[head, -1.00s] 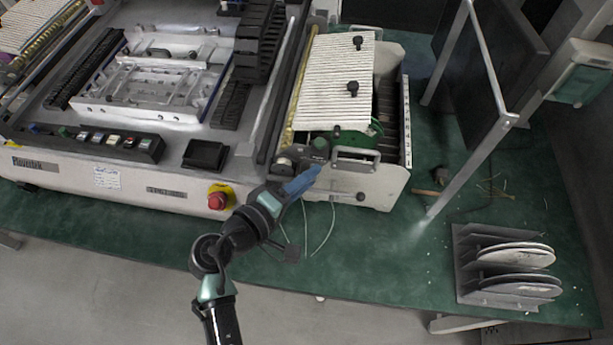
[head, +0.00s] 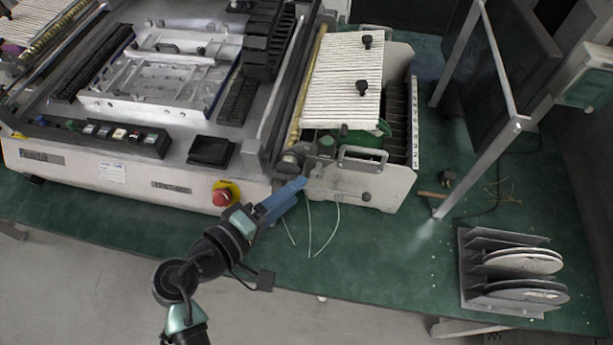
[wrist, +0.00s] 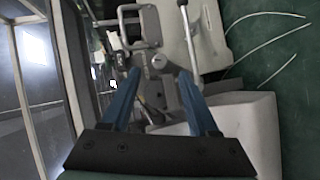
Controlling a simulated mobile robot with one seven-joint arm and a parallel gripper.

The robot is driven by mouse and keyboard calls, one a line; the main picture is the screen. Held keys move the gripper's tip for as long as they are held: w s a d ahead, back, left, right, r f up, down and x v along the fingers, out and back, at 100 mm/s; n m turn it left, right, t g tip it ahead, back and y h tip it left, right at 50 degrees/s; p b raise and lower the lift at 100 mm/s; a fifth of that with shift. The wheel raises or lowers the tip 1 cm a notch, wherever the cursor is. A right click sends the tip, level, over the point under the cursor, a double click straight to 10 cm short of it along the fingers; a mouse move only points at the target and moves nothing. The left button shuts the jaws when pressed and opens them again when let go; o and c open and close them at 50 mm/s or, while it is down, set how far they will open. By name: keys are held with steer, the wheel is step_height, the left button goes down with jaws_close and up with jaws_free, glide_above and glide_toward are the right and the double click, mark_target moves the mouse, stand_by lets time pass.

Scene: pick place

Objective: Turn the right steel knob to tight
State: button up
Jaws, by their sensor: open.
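A round steel knob (head: 288,163) sits on the front of the machine's right-hand unit, left of a metal bar handle. In the wrist view a grey round knob end (wrist: 158,62) appears between the fingertips, farther out than they are; I take it to be the same knob. My gripper (head: 302,182) is just in front of and below the unit's front corner. In the wrist view my gripper (wrist: 159,75) shows two blue fingers apart with nothing held between them. I cannot tell the knob's turn position.
The bar handle (head: 360,156) and a smaller knob (head: 366,197) are on the unit's front plate. A red emergency button (head: 222,197) is to the left. A plate rack (head: 475,285) and a metal frame (head: 480,165) stand right.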

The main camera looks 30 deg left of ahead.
steer(key=v, duration=0.6)
steer(key=shift+s, duration=0.25)
